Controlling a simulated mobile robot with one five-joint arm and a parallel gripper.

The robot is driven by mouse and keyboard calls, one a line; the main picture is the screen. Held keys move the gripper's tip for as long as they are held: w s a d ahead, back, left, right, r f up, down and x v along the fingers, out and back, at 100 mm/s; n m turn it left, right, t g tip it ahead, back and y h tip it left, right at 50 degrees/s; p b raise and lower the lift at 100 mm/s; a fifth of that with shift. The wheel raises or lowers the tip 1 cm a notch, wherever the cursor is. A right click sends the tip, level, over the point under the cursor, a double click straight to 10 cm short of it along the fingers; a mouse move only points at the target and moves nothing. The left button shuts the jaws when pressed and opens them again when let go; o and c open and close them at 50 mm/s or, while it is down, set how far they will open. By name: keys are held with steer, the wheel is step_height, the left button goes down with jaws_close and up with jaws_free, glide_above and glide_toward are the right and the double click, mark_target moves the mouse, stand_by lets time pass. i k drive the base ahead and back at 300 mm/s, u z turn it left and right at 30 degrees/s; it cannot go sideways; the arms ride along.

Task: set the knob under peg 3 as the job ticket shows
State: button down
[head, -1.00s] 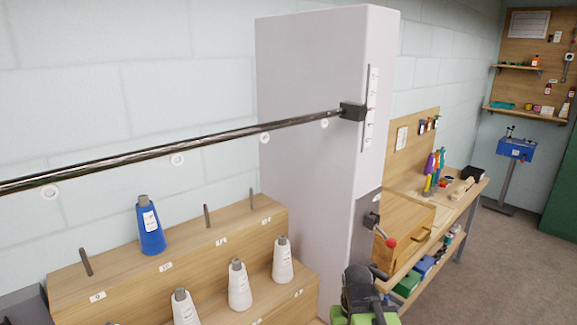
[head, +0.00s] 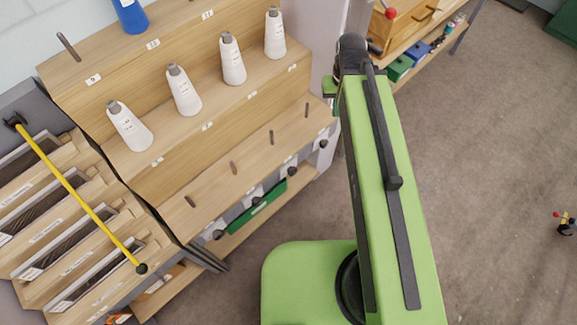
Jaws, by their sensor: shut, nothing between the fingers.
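Several dark round knobs line the front below the lowest step of the wooden peg rack (head: 170,215): a first knob (head: 218,235) at the left, a second knob (head: 256,200), a third knob (head: 292,171) and a rightmost knob (head: 323,144). Peg numbers and knob pointers are too small to read. No job ticket is recognizable. My green arm stands right of the rack; my gripper's fingers do not show.
White cones (head: 184,90) stand on the middle step, a blue cone (head: 130,15) above. A green box (head: 257,206) lies beneath the knobs. Slotted trays (head: 70,225) with a yellow rod (head: 75,195) stand left. The floor (head: 480,190) at right is mostly clear.

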mark_target(291, 171)
steer(key=z, duration=0.35)
steer(key=k, duration=1.25)
steer(key=u, duration=0.65)
steer(key=k, duration=0.85)
steer(key=z, duration=0.15)
steer(key=i, duration=0.8)
steer(key=u, duration=0.05)
